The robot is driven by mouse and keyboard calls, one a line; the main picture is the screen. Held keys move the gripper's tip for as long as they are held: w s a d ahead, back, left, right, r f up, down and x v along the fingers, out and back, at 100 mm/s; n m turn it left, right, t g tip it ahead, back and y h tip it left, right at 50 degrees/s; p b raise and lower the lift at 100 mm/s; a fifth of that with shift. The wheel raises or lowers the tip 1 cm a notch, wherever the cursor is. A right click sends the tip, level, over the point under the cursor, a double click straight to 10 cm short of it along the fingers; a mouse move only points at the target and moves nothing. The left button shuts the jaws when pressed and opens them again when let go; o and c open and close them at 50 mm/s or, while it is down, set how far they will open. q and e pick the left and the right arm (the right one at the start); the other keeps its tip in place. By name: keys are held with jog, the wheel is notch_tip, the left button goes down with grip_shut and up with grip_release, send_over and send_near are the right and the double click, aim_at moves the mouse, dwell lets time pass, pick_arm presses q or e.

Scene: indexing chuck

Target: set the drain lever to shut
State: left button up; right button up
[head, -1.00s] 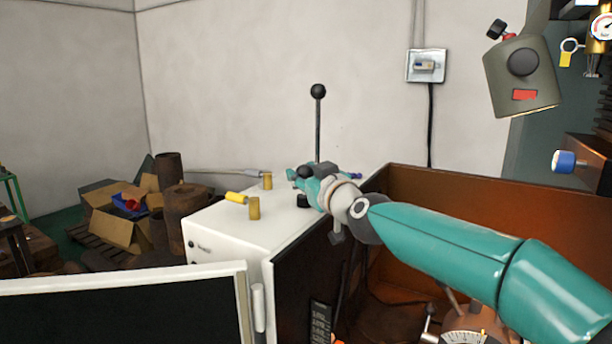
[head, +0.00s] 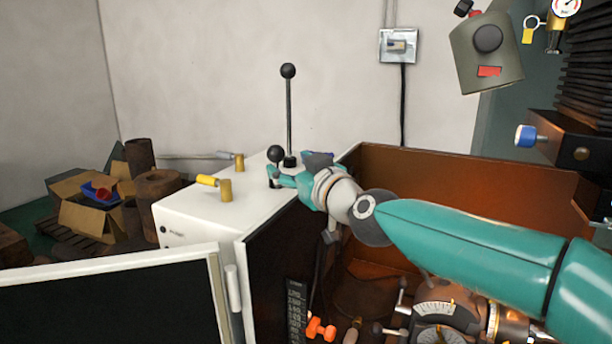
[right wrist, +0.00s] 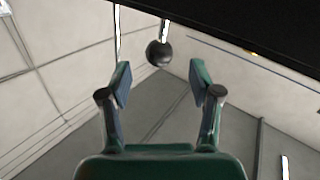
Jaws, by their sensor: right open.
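Several levers stand on the white cabinet (head: 193,211); no readable label shows which one is the drain lever. A short lever with a black ball knob (head: 276,154) stands near the cabinet's right side. A tall lever with a black ball (head: 288,71) stands just behind it. A yellow-handled lever (head: 207,180) and a grey-handled lever (head: 226,155) sit on brass posts. My right gripper (head: 275,177) is at the short lever, just below its ball. In the right wrist view, my open fingers (right wrist: 160,76) frame a black ball (right wrist: 159,53); contact cannot be told. My left gripper is not visible.
A rust-brown tub (head: 440,182) lies right of the cabinet, under my right arm. A white-framed dark panel (head: 110,290) stands in front. A grey-green housing (head: 485,55) hangs at upper right. Boxes (head: 90,215) and rusty cylinders (head: 157,188) sit at left.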

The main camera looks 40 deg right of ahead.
jog(key=s, duration=0.5)
jog(key=shift+s+a+f, duration=0.1)
jog(key=shift+a, duration=0.3)
